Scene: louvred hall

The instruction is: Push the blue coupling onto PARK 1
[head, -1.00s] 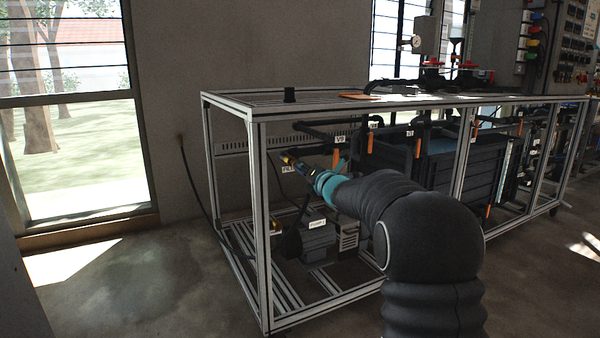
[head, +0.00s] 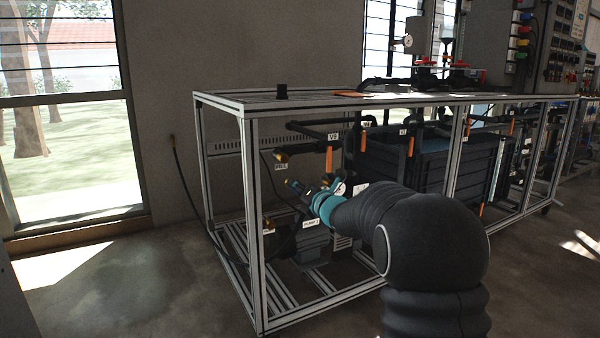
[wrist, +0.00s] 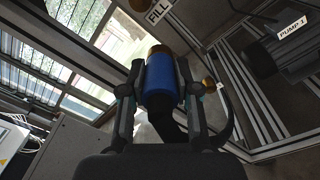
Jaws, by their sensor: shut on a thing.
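In the wrist view the blue coupling (wrist: 161,80) has a brass-coloured front end and a black hose at its rear. My gripper (wrist: 160,62) is shut around it, one finger on each side. In the head view my gripper (head: 305,192) is inside the near end of the metal frame, below and right of the brass FILL fitting (head: 281,157) and apart from it. The coupling is small and hard to make out there. No PARK 1 label is readable. A brass piece (head: 267,226) shows low by the near post; I cannot tell what it is.
The frame's near post (head: 253,215) stands left of my gripper. The PUMP 1 unit (head: 312,246) sits low below it. A black hose (head: 192,192) runs from the wall into the frame. Open floor (head: 130,285) lies at the left.

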